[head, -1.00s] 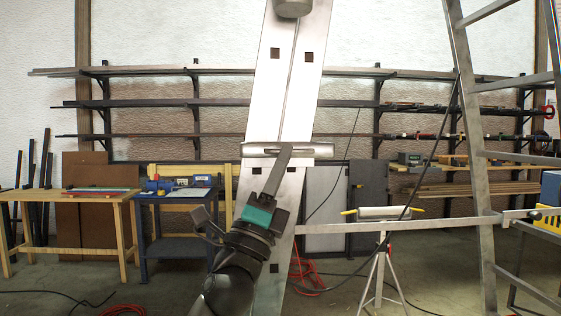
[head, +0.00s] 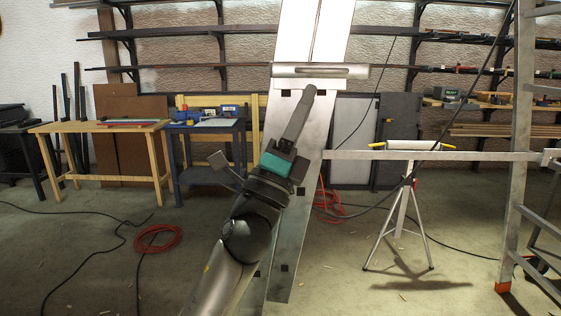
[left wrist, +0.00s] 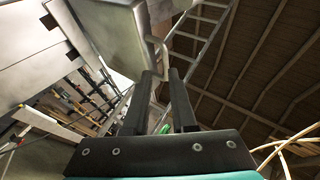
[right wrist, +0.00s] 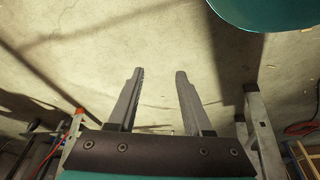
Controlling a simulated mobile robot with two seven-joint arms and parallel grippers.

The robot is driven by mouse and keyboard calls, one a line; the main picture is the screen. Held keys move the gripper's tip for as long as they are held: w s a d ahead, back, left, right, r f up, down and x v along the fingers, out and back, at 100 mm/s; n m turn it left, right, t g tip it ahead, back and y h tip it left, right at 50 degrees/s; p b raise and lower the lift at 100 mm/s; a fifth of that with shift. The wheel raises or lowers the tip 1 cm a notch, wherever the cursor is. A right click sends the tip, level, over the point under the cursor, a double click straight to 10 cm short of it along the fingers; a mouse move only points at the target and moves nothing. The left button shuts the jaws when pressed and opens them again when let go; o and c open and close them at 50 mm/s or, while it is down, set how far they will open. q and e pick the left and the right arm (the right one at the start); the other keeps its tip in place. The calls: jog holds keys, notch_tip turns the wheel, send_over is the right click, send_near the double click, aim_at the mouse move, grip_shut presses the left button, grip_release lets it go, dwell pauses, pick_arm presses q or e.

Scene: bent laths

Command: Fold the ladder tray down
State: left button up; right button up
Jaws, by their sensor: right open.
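A slotted metal piece with a bar handle (head: 320,72) sits across a tall, leaning metal panel; it may be the tray, but I cannot tell for sure. My left gripper (head: 308,92) reaches up to it from below. The ladder (head: 518,150) stands at the right. My right gripper (right wrist: 160,74) is open and empty above the floor and does not show in the head view.
The tall panel (head: 300,140) with square holes stands in the middle. A horizontal metal rail (head: 430,156) runs from it to the ladder. A roller stand (head: 400,205), a wooden table (head: 100,128) and a dark workbench (head: 210,130) stand behind. Cables and a red coil (head: 158,238) lie on the floor.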

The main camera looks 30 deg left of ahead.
pick_arm(q)
jog(key=b+v, duration=0.2)
jog(key=v, duration=0.8)
jog(key=shift+s, duration=0.25)
pick_arm(e)
jog(key=shift+t, duration=0.4)
jog(key=shift+w+r, duration=0.2)
jog(key=shift+r, duration=0.65)
jog(key=shift+w+r, duration=0.2)
jog(key=shift+r, duration=0.6)
jog(key=shift+w+r, duration=0.2)
jog(key=shift+r, duration=0.65)
pick_arm(q)
jog(key=shift+f, duration=0.15)
